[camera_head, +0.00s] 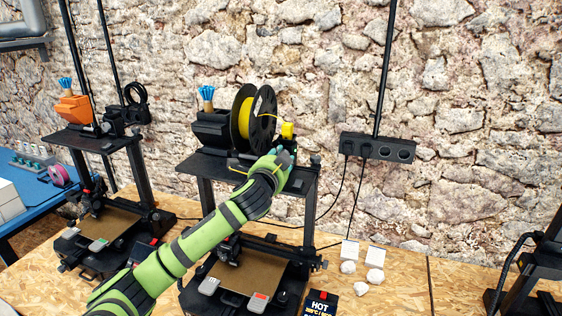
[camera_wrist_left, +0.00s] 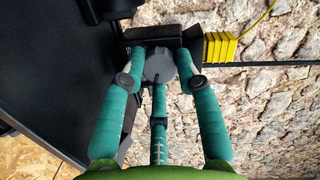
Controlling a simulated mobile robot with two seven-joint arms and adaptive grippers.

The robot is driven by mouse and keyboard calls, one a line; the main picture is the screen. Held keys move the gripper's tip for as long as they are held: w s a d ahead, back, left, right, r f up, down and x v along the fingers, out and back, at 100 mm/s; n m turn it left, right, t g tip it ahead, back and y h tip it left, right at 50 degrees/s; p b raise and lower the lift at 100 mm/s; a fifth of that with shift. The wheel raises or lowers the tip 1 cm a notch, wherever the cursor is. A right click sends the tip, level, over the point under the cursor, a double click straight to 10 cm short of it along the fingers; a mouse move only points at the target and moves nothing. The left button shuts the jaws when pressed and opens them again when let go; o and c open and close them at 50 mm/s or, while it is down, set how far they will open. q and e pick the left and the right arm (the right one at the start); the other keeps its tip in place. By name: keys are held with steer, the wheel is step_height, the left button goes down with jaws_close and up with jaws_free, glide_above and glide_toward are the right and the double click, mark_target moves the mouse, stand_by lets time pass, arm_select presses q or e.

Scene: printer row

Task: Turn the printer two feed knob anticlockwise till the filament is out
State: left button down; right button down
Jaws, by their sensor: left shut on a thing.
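The middle printer (camera_head: 303,182) has a black top shelf that carries a spool of yellow filament (camera_head: 244,118). My left gripper (camera_head: 280,157) reaches the right part of this shelf and hides the knob in the head view. In the left wrist view a round grey knob (camera_wrist_left: 159,65) sits on a dark block. The teal fingers of my left gripper (camera_wrist_left: 160,75) are closed around it. A yellow ribbed piece (camera_wrist_left: 219,47) sits beside the knob, with a thin yellow filament (camera_wrist_left: 262,17) running from it. My right gripper is not in view.
A printer with an orange part (camera_head: 73,108) stands to the left, another dark printer at the right edge. A power strip (camera_head: 378,148) is on the stone wall. White blocks (camera_head: 375,256) and pale lumps lie on the wooden bench (camera_head: 400,285), beside a "HOT" sign (camera_head: 321,303).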

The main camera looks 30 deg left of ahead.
arm_select(q)
steer(key=n, duration=0.4)
steer(key=shift+a+r+h, duration=0.15)
steer(key=shift+r+h, duration=0.05)
steer(key=shift+h, duration=0.1)
steer(key=n, duration=0.4)
steer(key=shift+n+h, duration=0.3)
steer(key=shift+h, duration=0.1)
steer(key=c, duration=0.9)
jaws_free()
steer(key=shift+w+a+f, duration=0.1)
steer(key=shift+f, duration=0.05)
